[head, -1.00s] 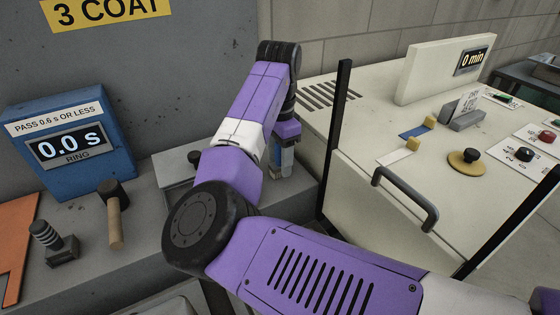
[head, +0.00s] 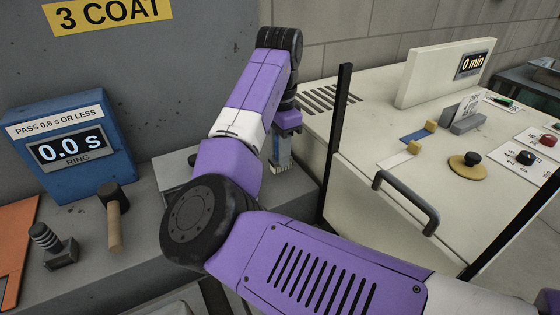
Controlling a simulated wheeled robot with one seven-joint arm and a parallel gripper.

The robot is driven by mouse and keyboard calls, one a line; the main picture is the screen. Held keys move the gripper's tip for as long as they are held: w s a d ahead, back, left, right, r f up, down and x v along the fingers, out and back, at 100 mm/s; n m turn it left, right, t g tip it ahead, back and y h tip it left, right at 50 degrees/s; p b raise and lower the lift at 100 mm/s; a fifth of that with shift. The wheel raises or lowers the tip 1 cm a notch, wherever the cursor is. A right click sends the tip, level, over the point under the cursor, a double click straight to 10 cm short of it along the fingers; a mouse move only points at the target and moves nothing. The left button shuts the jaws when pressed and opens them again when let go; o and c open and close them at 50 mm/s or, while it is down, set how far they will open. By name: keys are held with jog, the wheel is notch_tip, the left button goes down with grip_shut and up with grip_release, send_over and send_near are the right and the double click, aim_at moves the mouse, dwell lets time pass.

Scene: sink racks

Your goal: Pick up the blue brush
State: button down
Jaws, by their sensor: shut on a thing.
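My gripper (head: 283,138) points down beyond my forearm, over the grey bench, and is small and partly hidden in the head view. It is shut on a narrow upright thing with blue sides and a pale lower end, which looks like the blue brush (head: 280,160). The fingertips are hard to make out. I cannot tell whether the brush's lower end touches the bench.
A blue timer box (head: 72,145), a wooden-handled mallet (head: 115,225) and a dark ribbed stand (head: 50,245) are at left. A dark post (head: 336,145) stands right of the gripper, beside a cream cabinet (head: 385,115) with a grey handle (head: 408,205).

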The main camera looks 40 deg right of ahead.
notch_tip(320, 180, up, 17)
jog(key=shift+p, duration=0.35)
jog(key=shift+f, duration=0.1)
dwell(1.2)
dwell(0.8)
